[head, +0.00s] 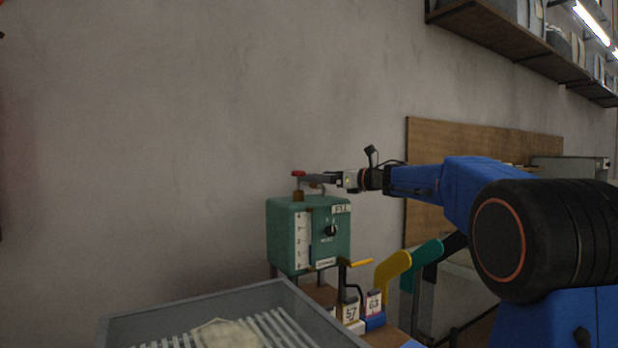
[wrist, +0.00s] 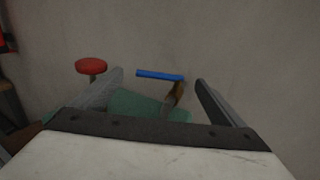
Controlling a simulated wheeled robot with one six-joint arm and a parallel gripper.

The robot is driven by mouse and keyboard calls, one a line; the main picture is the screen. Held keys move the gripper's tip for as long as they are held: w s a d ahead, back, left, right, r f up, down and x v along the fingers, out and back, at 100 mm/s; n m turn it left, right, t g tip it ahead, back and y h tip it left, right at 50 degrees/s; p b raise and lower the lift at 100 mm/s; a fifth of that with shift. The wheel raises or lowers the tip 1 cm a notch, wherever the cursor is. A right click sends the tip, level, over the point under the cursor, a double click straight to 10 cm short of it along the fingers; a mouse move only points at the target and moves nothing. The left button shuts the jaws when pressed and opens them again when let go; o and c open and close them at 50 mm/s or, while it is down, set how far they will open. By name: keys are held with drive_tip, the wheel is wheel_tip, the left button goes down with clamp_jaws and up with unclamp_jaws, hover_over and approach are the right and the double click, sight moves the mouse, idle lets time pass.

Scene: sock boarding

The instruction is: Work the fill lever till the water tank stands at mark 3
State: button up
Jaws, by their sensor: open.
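The green water tank box (head: 309,240) stands against the wall in the head view, with a FILL label at its upper right. A white level gauge strip (head: 304,240) with numbered marks is on its front; I cannot make out the water level. A red knob (head: 298,173) stands on top and also shows in the wrist view (wrist: 91,66), outside the left finger. A blue lever (wrist: 158,75) on a brass fitting (wrist: 178,92) lies between the fingers in the wrist view. My gripper (head: 314,181) is open above the box; I see no contact with the lever.
A black dial (head: 331,230) is on the box front. A grey tray (head: 285,298) with a pale cloth lies in front. Yellow (head: 393,267) and teal (head: 425,252) foot-shaped boards stand to the right, near numbered cards. A shelf (head: 500,35) hangs at upper right.

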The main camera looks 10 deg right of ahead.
drive_tip(key=shift+x, duration=2.35)
drive_tip(key=c, duration=1.5)
drive_tip(key=shift+s+d+n+g+y, duration=0.1)
drive_tip(key=shift+d+n+g+y, duration=0.15)
drive_tip(key=shift+n+g+y, duration=0.5)
drive_tip(key=shift+s+d+n+g+y, duration=0.1)
drive_tip(key=shift+s+n+g+y, duration=0.1)
drive_tip(key=shift+n+g+y, duration=0.45)
drive_tip(key=o, duration=1.5)
